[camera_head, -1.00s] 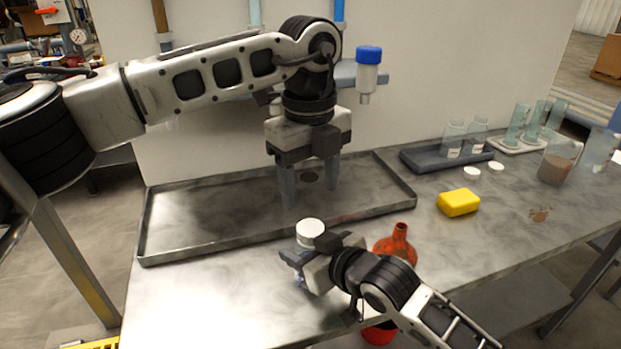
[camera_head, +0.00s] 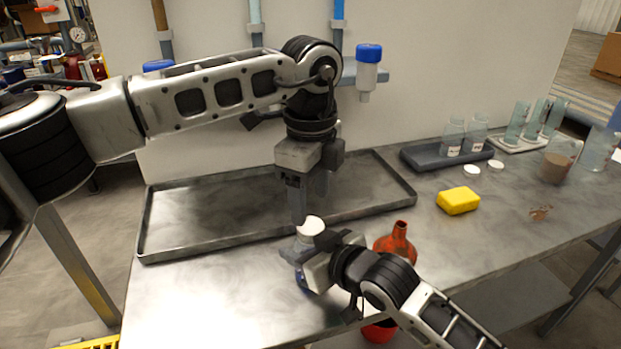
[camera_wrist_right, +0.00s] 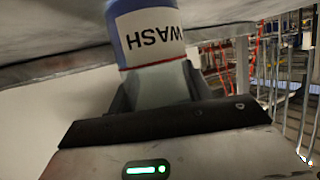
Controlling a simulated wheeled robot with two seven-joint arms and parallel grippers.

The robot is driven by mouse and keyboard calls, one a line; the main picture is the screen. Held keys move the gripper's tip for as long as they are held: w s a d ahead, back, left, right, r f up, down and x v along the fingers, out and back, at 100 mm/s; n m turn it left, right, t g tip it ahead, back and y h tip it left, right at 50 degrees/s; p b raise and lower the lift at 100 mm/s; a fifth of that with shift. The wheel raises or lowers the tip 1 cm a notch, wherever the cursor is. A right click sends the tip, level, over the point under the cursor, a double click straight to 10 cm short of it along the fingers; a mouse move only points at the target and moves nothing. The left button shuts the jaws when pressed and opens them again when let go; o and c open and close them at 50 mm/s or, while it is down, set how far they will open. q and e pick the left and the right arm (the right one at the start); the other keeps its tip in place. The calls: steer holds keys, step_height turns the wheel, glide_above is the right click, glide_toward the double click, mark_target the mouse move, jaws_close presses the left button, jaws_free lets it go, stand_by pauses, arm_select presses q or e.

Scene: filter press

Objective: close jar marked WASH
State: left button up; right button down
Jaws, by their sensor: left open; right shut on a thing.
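The jar marked WASH (camera_wrist_right: 150,35) shows its label, blue band and red line in the right wrist view. My right gripper (camera_head: 308,256) is shut on this jar near the table's front edge. A white lid (camera_head: 313,225) tops the jar in the head view and looks tilted; I cannot tell how firmly it sits. My left gripper (camera_head: 309,203) is open and points down just above and behind the lid. One left finger comes down at the lid's left edge; contact is unclear. Most of the jar is hidden by my right gripper.
A shallow metal tray (camera_head: 205,246) lies behind the jar. An orange-red funnel-shaped vessel (camera_head: 398,243) stands close right of my right gripper. A yellow block (camera_head: 458,200), two loose white caps (camera_head: 472,170) and a dark rack with bottles (camera_head: 425,163) are farther right.

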mark_target(311, 225)
arm_select(q)
steer(key=shift+f, duration=2.65)
steer(key=c, duration=1)
steer(key=m, duration=1)
steer(key=o, duration=1.1)
steer(key=shift+c, duration=0.2)
